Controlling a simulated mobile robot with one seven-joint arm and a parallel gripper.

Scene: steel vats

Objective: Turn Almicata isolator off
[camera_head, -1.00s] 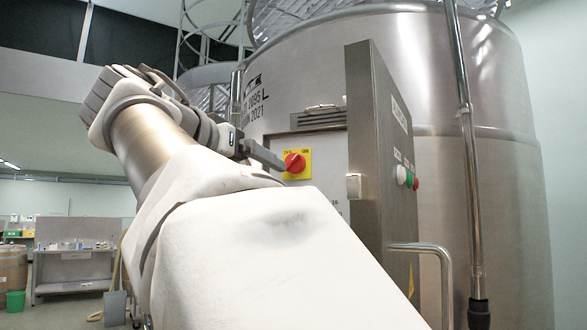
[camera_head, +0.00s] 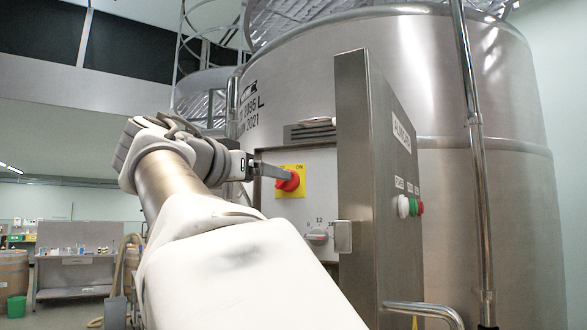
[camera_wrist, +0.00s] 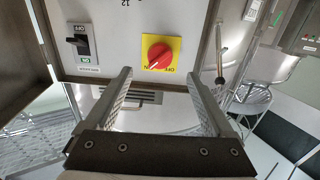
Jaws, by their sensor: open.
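The isolator is a red rotary knob (camera_head: 288,181) on a yellow plate (camera_head: 283,195), set on a light panel inside an open steel cabinet on the vat. In the wrist view the red knob (camera_wrist: 159,55) lies beyond the fingertips, between their lines, with its white pointer mark slanting to the lower left, toward the plate's ON side. My gripper (camera_wrist: 160,80) is open, its two fingers apart and nothing between them. In the head view my gripper (camera_head: 272,172) reaches the knob from the left; whether it touches cannot be told there.
The open cabinet door (camera_head: 368,180) stands just right of the panel, with several push buttons on its outside. A black switch (camera_wrist: 79,40) sits beside the isolator. A grey dial (camera_head: 318,236) is below it. A vertical pipe (camera_head: 478,150) runs along the vat.

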